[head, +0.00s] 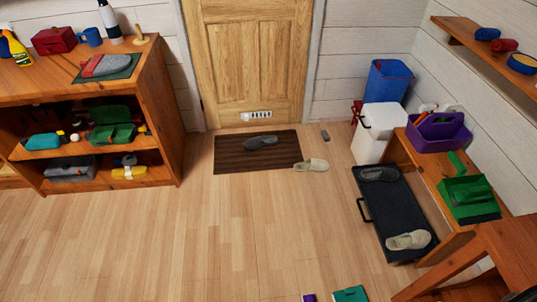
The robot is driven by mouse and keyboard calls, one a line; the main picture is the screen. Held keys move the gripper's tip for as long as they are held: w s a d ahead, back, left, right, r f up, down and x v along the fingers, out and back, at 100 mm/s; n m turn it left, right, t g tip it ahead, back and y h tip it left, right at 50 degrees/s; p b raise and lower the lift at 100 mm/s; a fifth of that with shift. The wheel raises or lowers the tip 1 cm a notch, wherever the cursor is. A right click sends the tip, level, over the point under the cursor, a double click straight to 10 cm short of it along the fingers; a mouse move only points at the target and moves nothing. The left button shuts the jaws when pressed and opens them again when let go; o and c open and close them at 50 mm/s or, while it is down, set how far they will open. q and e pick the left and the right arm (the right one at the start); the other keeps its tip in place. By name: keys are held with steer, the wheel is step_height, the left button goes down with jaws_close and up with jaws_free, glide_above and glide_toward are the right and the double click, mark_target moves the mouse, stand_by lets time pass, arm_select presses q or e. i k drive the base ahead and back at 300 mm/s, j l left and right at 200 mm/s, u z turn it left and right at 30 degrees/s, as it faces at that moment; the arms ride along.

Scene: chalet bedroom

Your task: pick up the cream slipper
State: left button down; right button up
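One cream slipper (312,165) lies at the right edge of the brown doormat (230,162), in front of the door. Another cream slipper (408,240) lies at the near end of the black tray (385,215) on the right. A grey slipper (262,142) rests on the doormat, and a similar grey one (378,174) lies at the far end of the tray. Neither of my grippers shows in the head view.
A wooden shelf unit (170,125) stands on the left. A wooden bench (460,233) with a purple caddy (440,130) and a green dustpan (468,196) is on the right. A white bin (379,130) stands behind the tray. The middle floor (215,235) is clear.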

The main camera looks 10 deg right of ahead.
mark_target(314, 164)
steer(key=i+j+u, duration=0.35)
steer(key=i, duration=0.15)
steer(key=i+u, duration=0.4)
steer(key=i+z, duration=0.7)
steer(key=i, duration=0.15)
steer(key=i+j+z, duration=0.35)
steer(key=i+l, duration=0.05)
steer(key=l, duration=0.05)
